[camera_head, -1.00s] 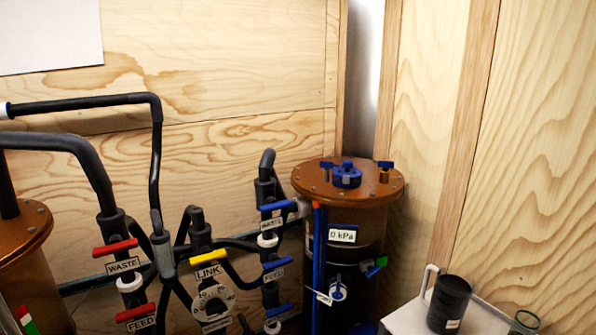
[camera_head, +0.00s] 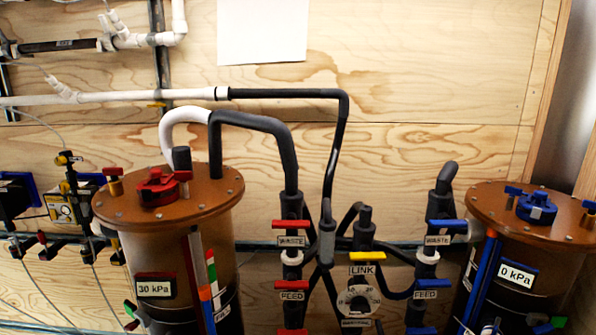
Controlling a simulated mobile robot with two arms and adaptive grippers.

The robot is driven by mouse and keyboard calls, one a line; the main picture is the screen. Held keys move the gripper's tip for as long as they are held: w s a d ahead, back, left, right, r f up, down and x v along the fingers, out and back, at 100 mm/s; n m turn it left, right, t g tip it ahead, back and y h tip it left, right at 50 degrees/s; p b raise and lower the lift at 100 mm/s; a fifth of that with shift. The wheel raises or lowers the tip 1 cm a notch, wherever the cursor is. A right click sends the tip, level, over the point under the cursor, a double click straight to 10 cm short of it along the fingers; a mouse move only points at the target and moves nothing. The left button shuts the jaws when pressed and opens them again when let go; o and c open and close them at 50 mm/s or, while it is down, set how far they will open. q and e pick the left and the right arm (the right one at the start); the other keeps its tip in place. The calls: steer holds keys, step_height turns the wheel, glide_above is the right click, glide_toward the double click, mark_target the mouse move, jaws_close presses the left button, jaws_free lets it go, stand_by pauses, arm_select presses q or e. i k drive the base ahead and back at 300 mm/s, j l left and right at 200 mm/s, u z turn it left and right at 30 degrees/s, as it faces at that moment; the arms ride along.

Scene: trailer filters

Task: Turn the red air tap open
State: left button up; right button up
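The left filter tank (camera_head: 150,255) has a brown lid and a 30 kPa label. On its lid are a red cap (camera_head: 157,188), a small red-handled brass tap (camera_head: 113,180) at the left edge and another small red handle (camera_head: 183,176) behind the cap. Red lever handles lie crosswise on the pipes at WASTE (camera_head: 290,223) and FEED (camera_head: 291,285). More red handles (camera_head: 42,238) sit on a low pipe row at the far left. I cannot read an air label on any of them. Neither gripper is in view.
The right tank (camera_head: 515,265) has blue fittings and a 0 kPa label. A yellow LINK handle (camera_head: 367,256) and dial (camera_head: 358,301) stand between the tanks. Black pipes (camera_head: 270,125) arch above the left tank's right side. A plywood wall (camera_head: 420,60) closes the back.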

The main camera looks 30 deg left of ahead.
mark_target(114, 173)
steer(key=u, duration=2.05)
